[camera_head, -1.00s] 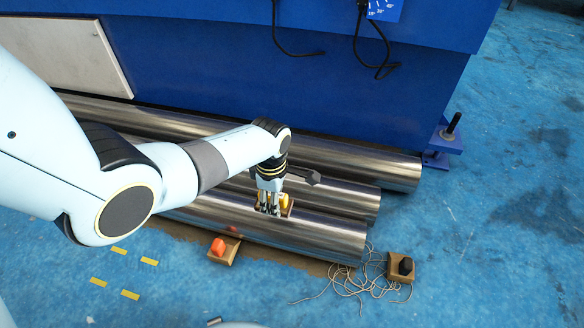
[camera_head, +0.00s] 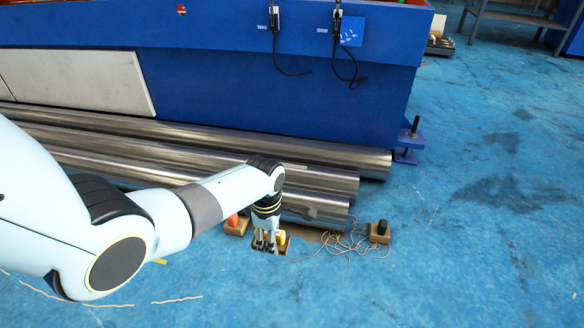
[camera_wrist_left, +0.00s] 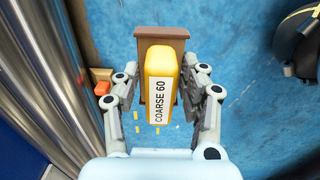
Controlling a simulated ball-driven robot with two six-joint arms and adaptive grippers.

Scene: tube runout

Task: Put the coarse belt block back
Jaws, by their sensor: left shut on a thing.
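The coarse belt block, a brown block with a yellow handle labelled "COARSE 60" (camera_wrist_left: 160,85), is between the fingers of my left gripper (camera_wrist_left: 164,108) in the left wrist view. In the head view the left gripper (camera_head: 268,243) is shut on the block (camera_head: 284,240), in front of the nearest tube. The block appears above the floor. Small yellow floor marks (camera_wrist_left: 137,130) show beyond the fingers in the wrist view; in the head view my arm hides most of them. My right gripper is not in view.
Several steel tubes (camera_head: 330,181) lie along the blue machine (camera_head: 230,88). An orange-handled block (camera_head: 236,225) stands left of my gripper, a black-handled block (camera_head: 379,232) to the right. Tangled strands (camera_head: 343,245) lie between gripper and black-handled block. Blue floor at right is open.

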